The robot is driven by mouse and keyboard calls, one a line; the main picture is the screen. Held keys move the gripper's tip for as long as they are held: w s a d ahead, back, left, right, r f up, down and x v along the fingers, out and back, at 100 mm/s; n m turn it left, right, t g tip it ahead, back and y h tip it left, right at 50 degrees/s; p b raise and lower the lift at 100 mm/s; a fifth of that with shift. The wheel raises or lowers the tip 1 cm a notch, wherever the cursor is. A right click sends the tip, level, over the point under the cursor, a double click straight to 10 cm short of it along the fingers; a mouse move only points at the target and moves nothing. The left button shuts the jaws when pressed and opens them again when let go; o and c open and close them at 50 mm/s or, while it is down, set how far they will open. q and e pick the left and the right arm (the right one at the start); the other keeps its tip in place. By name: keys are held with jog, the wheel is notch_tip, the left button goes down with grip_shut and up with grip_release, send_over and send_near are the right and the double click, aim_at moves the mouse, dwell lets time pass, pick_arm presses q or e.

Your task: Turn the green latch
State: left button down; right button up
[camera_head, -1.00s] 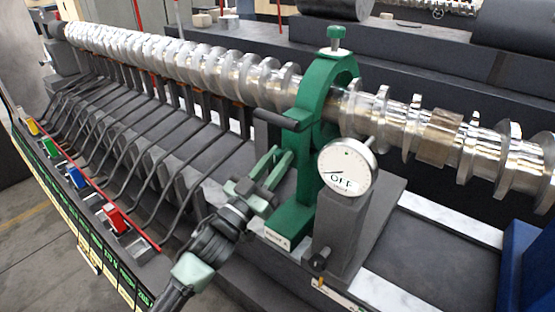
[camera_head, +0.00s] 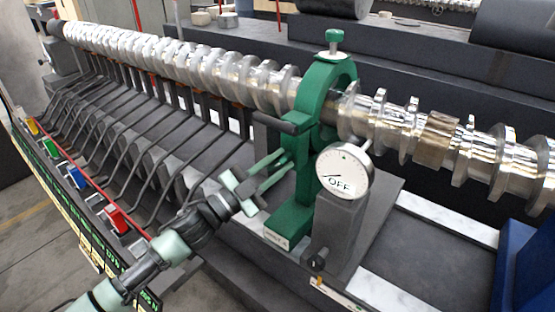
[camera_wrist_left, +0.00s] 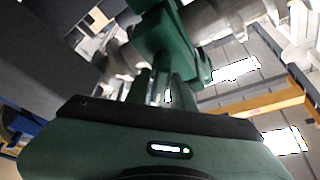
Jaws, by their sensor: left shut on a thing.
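A green upright frame (camera_head: 302,190) arches around the silver screw shaft, with a green knob (camera_head: 334,40) on top. The green latch (camera_wrist_left: 158,35) appears as a green block on that frame in the left wrist view. In the head view, its small green edge (camera_head: 291,146) is partly hidden at the fingertips. My left gripper (camera_head: 285,165) reaches in from the lower left, with its pale green fingers shut on the latch. The fingers (camera_wrist_left: 166,88) also show in the left wrist view. My right gripper is not in view.
A round dial (camera_head: 344,171) reading OFF stands on a grey post just right of the frame. A dark bar (camera_head: 283,123) sticks out left above my fingers. Several bent black rods and coloured blocks (camera_head: 112,218) line the left side.

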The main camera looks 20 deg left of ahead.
pick_arm(q)
jog(key=m+g+p, duration=0.1)
jog(key=m, duration=0.1)
jog(key=m+g+p, duration=0.1)
jog(key=m, duration=0.2)
jog(key=shift+r+m+h, duration=0.1)
jog(key=shift+m+h, duration=0.2)
jog(key=m+p, duration=0.1)
jog(key=m, duration=0.1)
jog(key=m+g+p, duration=0.1)
jog(key=m+p, duration=0.1)
jog(key=shift+f+g+y, duration=0.2)
jog(key=shift+g+y, duration=0.1)
jog(key=shift+y, duration=0.1)
jog(key=shift+f+m+p, duration=0.1)
jog(key=shift+m+p, duration=0.4)
jog(key=shift+f, duration=0.1)
jog(key=shift+s+d, duration=0.1)
jog(key=c, duration=1.4)
grip_release()
